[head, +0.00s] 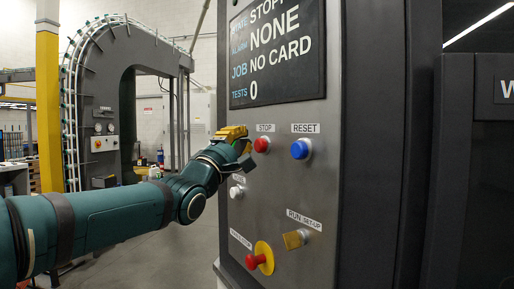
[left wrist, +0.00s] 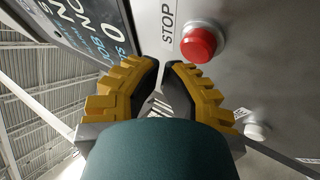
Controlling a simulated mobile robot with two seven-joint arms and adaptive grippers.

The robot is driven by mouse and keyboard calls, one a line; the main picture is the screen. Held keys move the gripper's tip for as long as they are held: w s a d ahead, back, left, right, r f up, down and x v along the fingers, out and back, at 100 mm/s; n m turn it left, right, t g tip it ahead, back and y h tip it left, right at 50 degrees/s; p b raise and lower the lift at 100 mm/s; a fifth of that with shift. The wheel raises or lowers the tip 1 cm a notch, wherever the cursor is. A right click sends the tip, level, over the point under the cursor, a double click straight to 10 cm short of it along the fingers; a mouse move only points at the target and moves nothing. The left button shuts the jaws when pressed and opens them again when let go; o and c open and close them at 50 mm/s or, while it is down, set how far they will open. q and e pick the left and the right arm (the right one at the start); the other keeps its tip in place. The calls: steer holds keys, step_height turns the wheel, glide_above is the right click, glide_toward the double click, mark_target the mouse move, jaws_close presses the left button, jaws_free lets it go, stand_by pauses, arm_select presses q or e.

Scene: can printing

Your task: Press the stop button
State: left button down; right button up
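The red stop button (head: 261,145) sits on the grey control panel under a STOP label, below the dark display. In the left wrist view the stop button (left wrist: 199,44) lies above and right of the fingertips, whole and uncovered. My left gripper (head: 246,143), with yellow-backed fingers, is just left of the button in the head view. In the left wrist view the left gripper's (left wrist: 162,66) fingertips are nearly together with a narrow gap, holding nothing. The fingertips look apart from the button. My right gripper is in neither view.
The panel (head: 328,187) also carries a blue reset button (head: 300,149), a white button (head: 236,192), a yellow run/set-up switch (head: 294,239) and a red emergency knob (head: 257,262) on yellow. The display (head: 276,88) shows text. Open floor lies behind my left arm.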

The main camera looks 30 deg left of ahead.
arm_select(q)
steer(key=shift+s+a, duration=0.45)
steer(key=shift+s, duration=0.25)
steer(key=shift+s+a, duration=0.4)
steer(key=shift+s, duration=0.35)
steer(key=shift+s+a, duration=0.45)
steer(key=shift+s, duration=0.25)
